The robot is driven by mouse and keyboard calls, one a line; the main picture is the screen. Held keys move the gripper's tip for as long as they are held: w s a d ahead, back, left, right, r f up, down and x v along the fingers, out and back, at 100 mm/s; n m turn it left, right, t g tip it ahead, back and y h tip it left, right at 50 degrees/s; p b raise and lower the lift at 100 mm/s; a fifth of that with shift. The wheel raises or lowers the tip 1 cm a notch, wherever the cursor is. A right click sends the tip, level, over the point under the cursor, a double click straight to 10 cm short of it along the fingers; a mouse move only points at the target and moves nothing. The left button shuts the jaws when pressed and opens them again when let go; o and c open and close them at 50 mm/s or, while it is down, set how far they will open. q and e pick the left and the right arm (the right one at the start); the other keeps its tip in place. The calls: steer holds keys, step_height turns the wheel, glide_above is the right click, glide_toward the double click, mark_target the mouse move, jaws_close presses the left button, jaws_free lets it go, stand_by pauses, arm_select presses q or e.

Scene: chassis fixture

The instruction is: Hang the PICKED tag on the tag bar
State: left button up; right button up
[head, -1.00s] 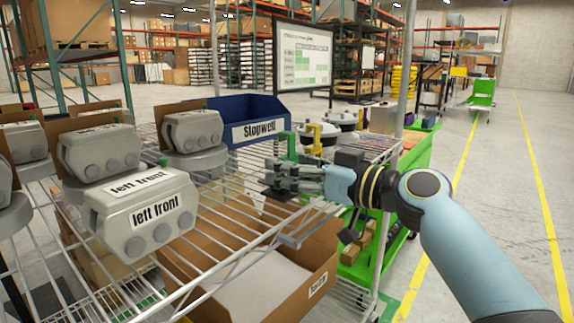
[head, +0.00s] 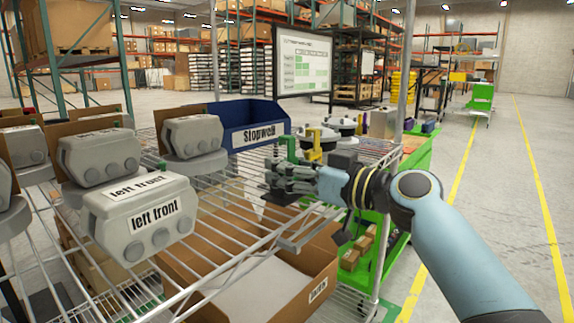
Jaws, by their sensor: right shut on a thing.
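My right gripper (head: 287,180) reaches in from the right over the wire shelf, with its fingers closed. The fingers hide most of what they hold, and no PICKED lettering is readable. A dark flat piece (head: 281,198) shows under the fingertips. A green upright piece (head: 291,148) shows just above and behind the fingers; I cannot tell whether it touches them. A short grey flat bar (head: 306,238) sits at the shelf's front edge, below and right of the fingertips; I cannot tell whether it is the tag bar. My left gripper is out of view.
Grey "left front" housings (head: 150,222) crowd the left of the wire shelf (head: 222,222). A blue "Stopwell" bin (head: 232,112) stands behind. A yellow upright piece (head: 315,146) and round grey parts are beyond the gripper. An open cardboard box (head: 318,262) lies below; a shelf post (head: 401,75) stands right.

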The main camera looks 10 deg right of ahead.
mark_target(293, 149)
steer(key=shift+r+p, duration=0.9)
steer(key=shift+r, duration=0.9)
steer(key=b+v, duration=0.1)
steer(key=v, duration=0.7)
